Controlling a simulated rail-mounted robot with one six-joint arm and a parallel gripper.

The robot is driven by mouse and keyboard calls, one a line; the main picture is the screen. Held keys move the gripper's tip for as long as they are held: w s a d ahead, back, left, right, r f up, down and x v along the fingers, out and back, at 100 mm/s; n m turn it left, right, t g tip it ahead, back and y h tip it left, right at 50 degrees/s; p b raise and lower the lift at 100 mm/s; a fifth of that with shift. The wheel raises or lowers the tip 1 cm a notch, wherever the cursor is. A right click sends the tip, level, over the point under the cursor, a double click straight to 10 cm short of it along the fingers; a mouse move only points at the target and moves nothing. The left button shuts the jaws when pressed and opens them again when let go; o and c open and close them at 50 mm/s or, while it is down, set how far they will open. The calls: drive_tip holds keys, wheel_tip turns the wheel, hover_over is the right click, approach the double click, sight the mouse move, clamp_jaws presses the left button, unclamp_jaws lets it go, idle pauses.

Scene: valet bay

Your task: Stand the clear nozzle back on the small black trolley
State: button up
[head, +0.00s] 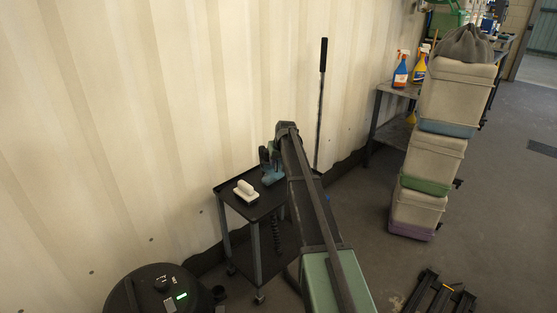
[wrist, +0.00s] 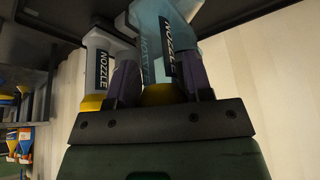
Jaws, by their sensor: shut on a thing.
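In the wrist view my gripper (wrist: 159,72) is shut on a see-through, blue-tinted nozzle (wrist: 160,40) with a dark NOZZLE label and a yellow end. A paler, whitish nozzle (wrist: 97,62) with the same kind of label and yellow end is just left of the left finger. The small black trolley (head: 229,189) stands against the wall in the head view. My arm reaches over its right side, and the wrist and held nozzle are hard to make out there. A dark surface fills the top of the wrist view. I cannot tell whether the held nozzle touches it.
A white block-like object (head: 246,190) lies on the trolley top. A tall black pole (head: 321,100) stands by the wall behind. Stacked grey bins (head: 432,160) and a shelf (head: 385,112) with spray bottles are at right. A round black machine (head: 150,292) is at front left.

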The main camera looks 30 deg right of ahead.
drive_tip(key=shift+f+b, duration=0.3)
drive_tip(key=shift+f, duration=0.25)
drive_tip(key=o, duration=1.5)
wheel_tip(320, 180, up, 9)
drive_tip(key=p, duration=0.9)
